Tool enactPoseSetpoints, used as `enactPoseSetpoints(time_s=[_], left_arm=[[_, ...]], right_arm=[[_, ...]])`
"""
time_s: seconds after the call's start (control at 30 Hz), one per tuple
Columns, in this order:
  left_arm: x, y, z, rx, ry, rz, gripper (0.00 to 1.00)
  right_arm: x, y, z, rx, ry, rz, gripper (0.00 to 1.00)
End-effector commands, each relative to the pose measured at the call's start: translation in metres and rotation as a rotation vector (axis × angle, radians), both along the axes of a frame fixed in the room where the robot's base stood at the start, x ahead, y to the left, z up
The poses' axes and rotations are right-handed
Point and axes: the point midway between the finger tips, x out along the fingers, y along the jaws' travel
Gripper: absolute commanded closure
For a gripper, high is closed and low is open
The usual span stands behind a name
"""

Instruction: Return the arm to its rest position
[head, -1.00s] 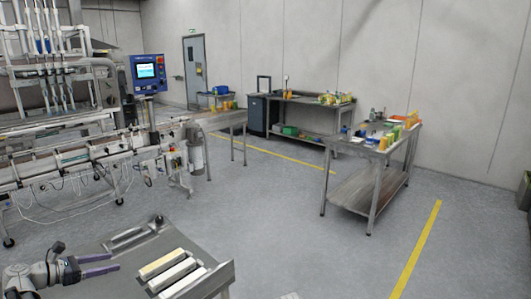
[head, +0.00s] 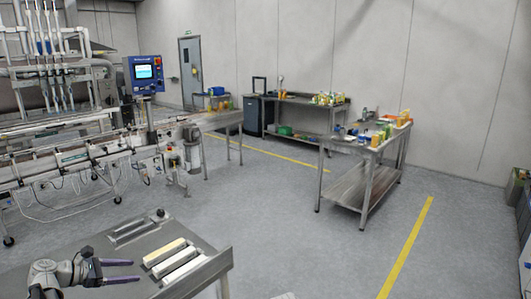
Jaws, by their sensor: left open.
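My left gripper (head: 119,270) is in the lower left of the head view, over a steel table top (head: 124,254). Its two dark fingers point right and are spread apart, with nothing between them. Several long, pale bar-shaped pieces (head: 176,262) lie side by side on the table to the right of the fingertips. The fingers look apart from them. My right gripper is not in view.
The filling machine (head: 60,150) with its blue control panel (head: 147,73) stands at the left. A steel table (head: 362,155) with bottles stands at right, and a workbench (head: 300,103) at the back. The middle floor (head: 250,200) is clear.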

Motion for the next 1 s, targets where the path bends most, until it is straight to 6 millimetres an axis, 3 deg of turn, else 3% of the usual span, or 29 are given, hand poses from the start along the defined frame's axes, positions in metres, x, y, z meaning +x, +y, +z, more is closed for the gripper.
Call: enactPoseSetpoints(time_s=[0.17,0.33,0.5,0.6,0.8,1.0], left_arm=[[-0.001,-0.061,-0.020,0.141,-0.013,-0.161,0.28],[-0.013,-0.136,-0.047,0.335,-0.049,-0.404,0.28],[-0.048,-0.228,-0.081,0.600,-0.131,-0.790,0.28],[-0.075,-0.271,-0.098,0.744,-0.195,-1.036,0.28],[-0.134,-0.332,-0.121,0.997,-0.344,-1.548,0.28],[-0.178,-0.360,-0.129,1.167,-0.477,-1.980,0.28]], right_arm=[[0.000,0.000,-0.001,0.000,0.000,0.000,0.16],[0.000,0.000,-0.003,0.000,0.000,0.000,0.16],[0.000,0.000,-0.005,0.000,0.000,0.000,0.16],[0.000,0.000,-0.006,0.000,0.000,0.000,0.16],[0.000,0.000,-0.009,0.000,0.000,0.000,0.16],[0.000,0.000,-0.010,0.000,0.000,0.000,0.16]])
